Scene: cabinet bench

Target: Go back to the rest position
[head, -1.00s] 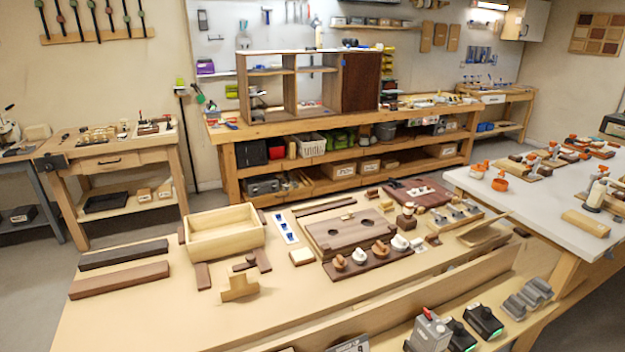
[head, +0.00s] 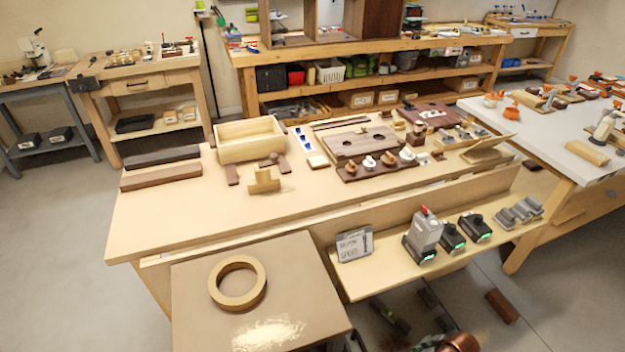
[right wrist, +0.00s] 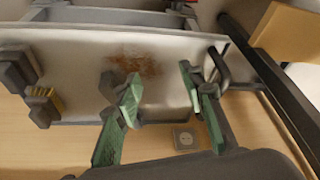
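My right gripper (right wrist: 160,98) shows in the right wrist view, its two green-padded fingers spread apart. Nothing is visible between the fingertips. Behind them is a pale metal-looking panel (right wrist: 165,85) with a rusty brown stain. I cannot tell whether the fingers touch it. I do not make out either gripper in the head view, and my left gripper shows in no view.
A workbench (head: 150,225) holds an open wooden box (head: 250,152) and a dark board with knobs. A lower table (head: 195,300) with a wooden ring (head: 237,303) stands in front. Grey and black devices (head: 425,236) sit on the front shelf. Floor at left is clear.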

